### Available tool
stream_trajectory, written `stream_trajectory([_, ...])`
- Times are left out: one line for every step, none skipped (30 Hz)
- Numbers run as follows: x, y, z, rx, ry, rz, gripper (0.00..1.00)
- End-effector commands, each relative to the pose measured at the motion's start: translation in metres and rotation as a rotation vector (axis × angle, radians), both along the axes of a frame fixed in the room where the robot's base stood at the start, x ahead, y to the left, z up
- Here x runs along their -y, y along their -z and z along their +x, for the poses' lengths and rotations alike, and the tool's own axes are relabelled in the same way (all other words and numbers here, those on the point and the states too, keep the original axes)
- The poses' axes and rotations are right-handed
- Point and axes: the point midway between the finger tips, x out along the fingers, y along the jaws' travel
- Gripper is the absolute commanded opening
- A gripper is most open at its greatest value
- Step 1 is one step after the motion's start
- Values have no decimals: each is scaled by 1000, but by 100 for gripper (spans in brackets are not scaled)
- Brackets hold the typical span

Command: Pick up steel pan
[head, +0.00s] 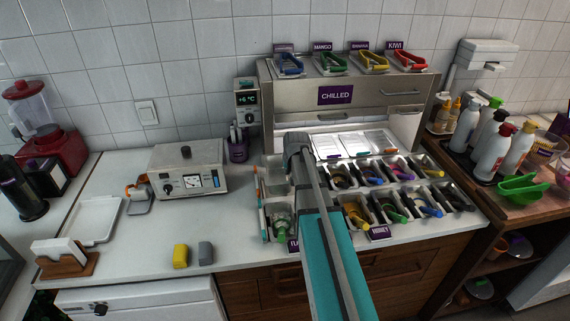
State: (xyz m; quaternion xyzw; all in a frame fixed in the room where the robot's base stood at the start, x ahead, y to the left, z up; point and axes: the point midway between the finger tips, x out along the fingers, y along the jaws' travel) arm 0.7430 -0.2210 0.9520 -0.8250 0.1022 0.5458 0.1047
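Several rectangular steel pans sit in two rows in the topping station on the counter. One steel pan (274,174) at the left of the back row looks empty. Other pans, such as the front-row one with yellow contents (355,213), hold toppings and coloured-handled utensils. I cannot tell which pan the task means. My arm reaches from the bottom centre over the station, and its grey end (297,146) is above the back row, near the chilled cabinet. My fingers are not clearly visible, so their opening is unclear. My arm hides pans in the middle.
The chilled cabinet (279,98) stands behind the pans, with coloured tongs on top. A control box (207,181) and a flat white tray (96,220) are left. Bottles (490,152) crowd the right. The left front counter is mostly clear around yellow and grey blocks (181,256).

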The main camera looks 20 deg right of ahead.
Motion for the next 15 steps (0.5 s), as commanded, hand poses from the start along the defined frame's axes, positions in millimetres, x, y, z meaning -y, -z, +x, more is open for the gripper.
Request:
stream_trajectory([-4, 0, -19, 0, 1, 0, 0])
stream_trajectory([-5, 0, -26, 0, 1, 0, 0])
stream_trajectory([-6, 0, -36, 0, 1, 0, 0])
stream_trajectory([-7, 0, -43, 0, 2, 1, 0])
stream_trajectory([-8, 0, -50, 0, 2, 1, 0])
stream_trajectory([-9, 0, -59, 0, 2, 1, 0])
stream_trajectory([-10, 0, -65, 0, 2, 1, 0])
stream_trajectory([-11, 0, -71, 0, 2, 1, 0])
stream_trajectory([-12, 0, -78, 0, 2, 0, 0])
stream_trajectory([-12, 0, -84, 0, 1, 0, 0])
stream_trajectory([-13, 0, -89, 0, 1, 0, 0])
stream_trajectory([-14, 0, -95, 0, 1, 0, 0])
stream_trajectory([-15, 0, -99, 0, 1, 0, 0])
stream_trajectory([-15, 0, -102, 0, 1, 0, 0])
stream_trajectory([-16, 0, -107, 0, 1, 0, 0])
